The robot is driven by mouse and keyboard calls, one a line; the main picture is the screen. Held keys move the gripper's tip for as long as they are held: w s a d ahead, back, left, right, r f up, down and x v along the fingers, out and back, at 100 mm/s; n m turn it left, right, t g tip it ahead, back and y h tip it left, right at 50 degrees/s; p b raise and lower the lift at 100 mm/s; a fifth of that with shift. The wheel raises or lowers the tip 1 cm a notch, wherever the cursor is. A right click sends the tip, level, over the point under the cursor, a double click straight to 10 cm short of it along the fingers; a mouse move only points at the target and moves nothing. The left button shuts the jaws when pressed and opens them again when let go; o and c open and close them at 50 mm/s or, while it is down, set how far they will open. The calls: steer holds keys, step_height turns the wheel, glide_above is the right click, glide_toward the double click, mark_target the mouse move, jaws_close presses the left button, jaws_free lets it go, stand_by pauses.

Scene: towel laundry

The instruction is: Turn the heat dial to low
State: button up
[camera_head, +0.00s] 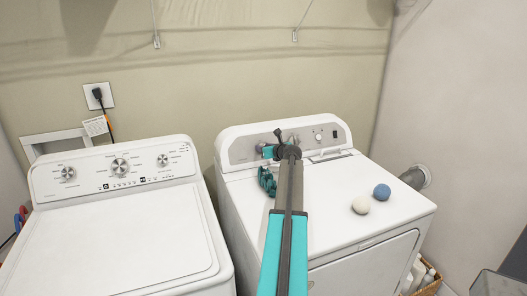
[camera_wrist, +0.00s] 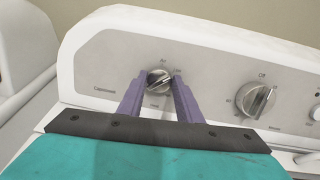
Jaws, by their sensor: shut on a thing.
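The dryer (camera_head: 300,210) stands on the right, with a grey control panel along its back. The panel's left dial (camera_wrist: 158,76) is round and silver, with small labels around it too blurred to read surely. Its pointer ridge looks tilted, running up to the right. My gripper (camera_wrist: 160,84) has its two purple fingers on either side of this dial, shut on it. In the head view my arm reaches over the dryer top, and the gripper (camera_head: 267,152) is at the panel's left part, hiding most of that dial.
A second dial (camera_wrist: 257,100) is right of the held one. A white ball (camera_head: 361,204) and a blue ball (camera_head: 382,192) lie on the dryer top. The washer (camera_head: 125,215) stands on the left, apart from the dryer.

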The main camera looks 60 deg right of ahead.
steer(key=shift+w+r+n, duration=0.15)
steer(key=shift+r+n, duration=0.1)
steer(key=shift+n, duration=0.15)
steer(key=o, duration=1)
steer(key=shift+o, duration=0.2)
steer(key=shift+f, duration=0.15)
steer(key=b+v, duration=0.2)
steer(key=v, duration=1.2)
steer(key=shift+b, duration=0.3)
steer(key=shift+d, duration=0.1)
